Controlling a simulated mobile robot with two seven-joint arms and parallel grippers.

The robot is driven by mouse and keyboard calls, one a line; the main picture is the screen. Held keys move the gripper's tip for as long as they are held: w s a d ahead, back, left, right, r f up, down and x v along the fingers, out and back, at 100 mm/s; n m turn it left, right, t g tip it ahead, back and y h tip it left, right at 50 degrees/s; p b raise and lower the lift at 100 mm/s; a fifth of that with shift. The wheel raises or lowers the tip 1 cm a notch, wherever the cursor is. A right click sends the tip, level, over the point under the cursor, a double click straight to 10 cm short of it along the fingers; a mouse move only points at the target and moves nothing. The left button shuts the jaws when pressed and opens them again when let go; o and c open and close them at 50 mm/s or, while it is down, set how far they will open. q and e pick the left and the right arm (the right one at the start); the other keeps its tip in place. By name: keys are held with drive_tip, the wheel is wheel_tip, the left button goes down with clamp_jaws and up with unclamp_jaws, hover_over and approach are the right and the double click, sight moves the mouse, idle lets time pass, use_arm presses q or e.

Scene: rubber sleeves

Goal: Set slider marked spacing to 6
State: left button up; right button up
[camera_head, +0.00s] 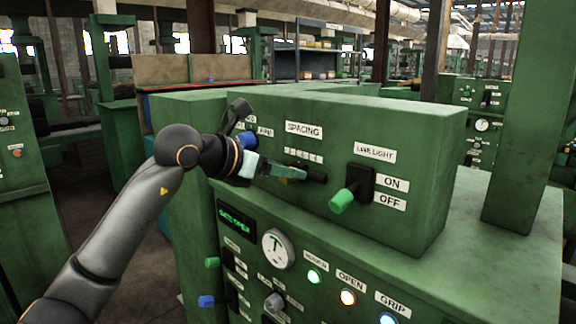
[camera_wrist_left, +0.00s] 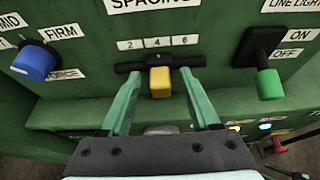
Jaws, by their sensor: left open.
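The spacing slider has a yellow knob (camera_wrist_left: 160,82) on a short black horizontal track (camera_wrist_left: 190,62) below a label strip marked 2, 4, 6 (camera_wrist_left: 157,42). The knob stands near the middle of the track, roughly under the 4. In the head view the slider sits under the SPACING label (camera_head: 304,131), and the knob is mostly covered by my gripper. My left gripper (camera_wrist_left: 161,78) is open, with one green finger on each side of the knob; gaps show between the fingers and the knob. The left gripper (camera_head: 298,174) also shows in the head view. My right gripper is not in view.
A blue rotary knob (camera_wrist_left: 34,61) is left of the slider. A green-handled line light lever (camera_wrist_left: 269,84) is to the right, at OFF. Below are a gauge (camera_head: 278,249) and lit buttons on the lower panel. The air before the panel is clear.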

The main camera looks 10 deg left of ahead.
use_arm(q)
drive_tip(key=shift+x, duration=0.8)
drive_tip(key=shift+c, duration=0.4)
clamp_jaws()
idle(0.5)
